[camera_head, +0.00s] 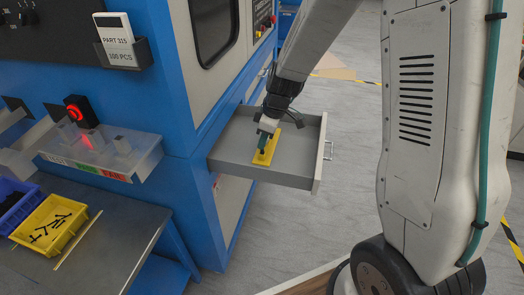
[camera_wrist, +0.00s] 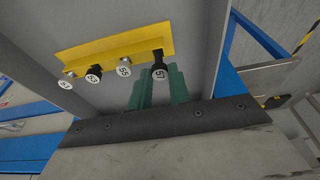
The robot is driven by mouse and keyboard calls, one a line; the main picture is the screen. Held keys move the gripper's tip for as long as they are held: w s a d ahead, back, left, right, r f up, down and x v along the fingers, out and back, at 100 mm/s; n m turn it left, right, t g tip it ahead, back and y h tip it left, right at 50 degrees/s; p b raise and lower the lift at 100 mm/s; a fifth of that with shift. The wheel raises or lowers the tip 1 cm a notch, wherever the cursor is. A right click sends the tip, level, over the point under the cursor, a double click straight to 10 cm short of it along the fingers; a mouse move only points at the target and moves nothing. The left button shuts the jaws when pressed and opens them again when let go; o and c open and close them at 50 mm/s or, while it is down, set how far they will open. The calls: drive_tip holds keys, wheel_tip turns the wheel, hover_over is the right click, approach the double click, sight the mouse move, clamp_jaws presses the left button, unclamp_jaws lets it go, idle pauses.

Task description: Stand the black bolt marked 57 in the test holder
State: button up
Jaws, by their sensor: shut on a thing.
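The black bolt marked 57 (camera_wrist: 158,72) is between the green fingers of my gripper (camera_wrist: 161,78) in the wrist view. Its head faces the camera and its dark shank reaches the right end of the yellow test holder (camera_wrist: 100,53). How deep the shank sits is hard to tell. Several bolts line the holder: a silver one (camera_wrist: 124,67), a black one (camera_wrist: 93,75) and another silver one (camera_wrist: 66,80) at the left. In the head view, my gripper (camera_head: 262,141) is low over the yellow holder (camera_head: 269,151), hiding most of the bolts.
The holder lies in an open grey drawer (camera_head: 228,163) of the blue machine (camera_head: 180,95). At left, a yellow bin (camera_head: 35,245) of black bolts and a blue bin (camera_head: 14,212) stand on a metal table (camera_head: 110,235). A clear sorting tray (camera_head: 105,155) hangs above it.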

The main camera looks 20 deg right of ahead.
drive_tip(key=shift+w+a+v, duration=0.1)
drive_tip(key=shift+a+v, duration=0.05)
drive_tip(key=shift+v, duration=0.7)
drive_tip(key=shift+w+a+v, duration=0.15)
drive_tip(key=shift+v, duration=0.7)
drive_tip(key=shift+r, duration=0.1)
